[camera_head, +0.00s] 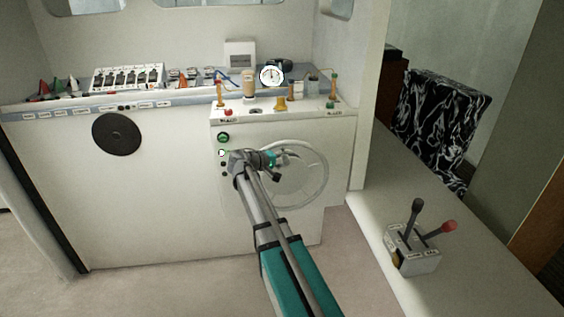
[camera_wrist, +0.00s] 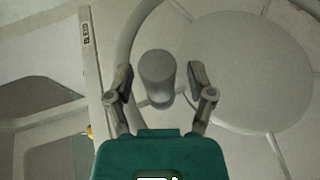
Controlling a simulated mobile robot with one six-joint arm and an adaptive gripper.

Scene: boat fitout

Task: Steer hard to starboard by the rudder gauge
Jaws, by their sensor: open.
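The pale steering wheel (camera_head: 326,175) is mounted on the front of the white console, right of its middle. Its wide round hub (camera_wrist: 245,75) fills the right of the wrist view. A grey cylindrical knob (camera_wrist: 157,68) stands out from the wheel in the wrist view. My gripper (camera_wrist: 161,84) is open, with one finger on each side of the knob and visible gaps to it. In the head view my gripper (camera_head: 284,158) is at the wheel, covering its left part. A white round gauge (camera_head: 271,76) stands on the console top; its reading is too small to tell.
A control box with a black lever and a red-knobbed lever (camera_head: 412,252) sits on the ledge at right. Switches (camera_head: 128,76) and small items line the console top. A black disc (camera_head: 117,134) is on the console front. Carpet lies free at lower left.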

